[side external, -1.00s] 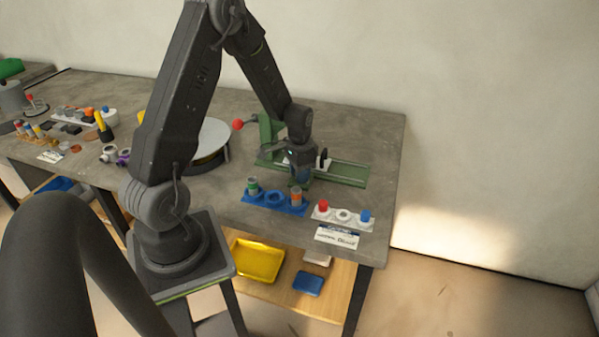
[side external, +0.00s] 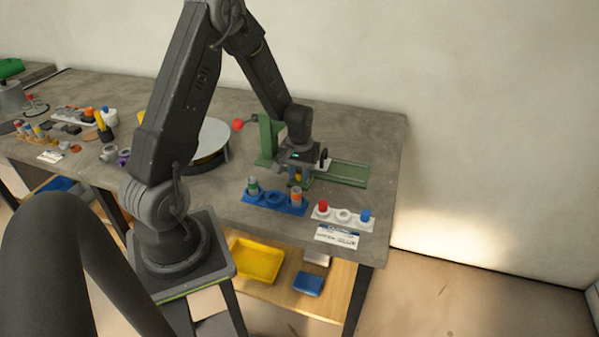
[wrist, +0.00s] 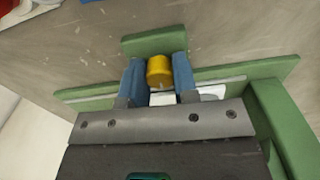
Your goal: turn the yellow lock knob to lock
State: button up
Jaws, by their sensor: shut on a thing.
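The yellow lock knob (wrist: 159,72) shows in the wrist view between the two blue fingers of my gripper (wrist: 158,80). My gripper is shut on the knob, one finger on each side. The knob sits over the green frame jig (wrist: 270,70), and a small white part lies just below it in the picture. In the side view my gripper (side external: 298,178) points down at the jig (side external: 348,172), and a bit of the yellow knob (side external: 298,177) shows between the fingers. The knob's lock position cannot be made out.
A blue holder (side external: 273,202) with coloured pieces stands in front of the jig. A white holder (side external: 343,215) with red and blue pieces and a label card (side external: 337,235) are to its right. A red ball (side external: 238,124) on a lever is behind. A round turntable (side external: 213,140) stands left.

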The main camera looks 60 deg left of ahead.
aim_at(300, 172)
jog(key=shift+n, duration=0.3)
jog(key=o, duration=0.9)
notch_tip(300, 172, up, 14)
jog(key=shift+f, duration=0.1)
dwell(0.3)
jog(key=s+d+r+m+t, duration=0.2)
jog(key=s+d+r+m, duration=0.2)
jog(key=d+r, duration=0.55)
jog(key=s+d+r+m+t, duration=0.1)
jog(key=s+d, duration=0.2)
jog(key=s+d+r+m+t, duration=0.1)
jog(key=s+d+m, duration=0.1)
jog(key=s+d, duration=0.1)
jog(key=s+d+m+t, duration=0.1)
jog(key=s+d+m, duration=0.1)
jog(key=s+d, duration=0.2)
jog(key=shift+s+d+r+t, duration=0.1)
jog(key=shift+d+r+t, duration=0.25)
jog(key=shift+d, duration=0.25)
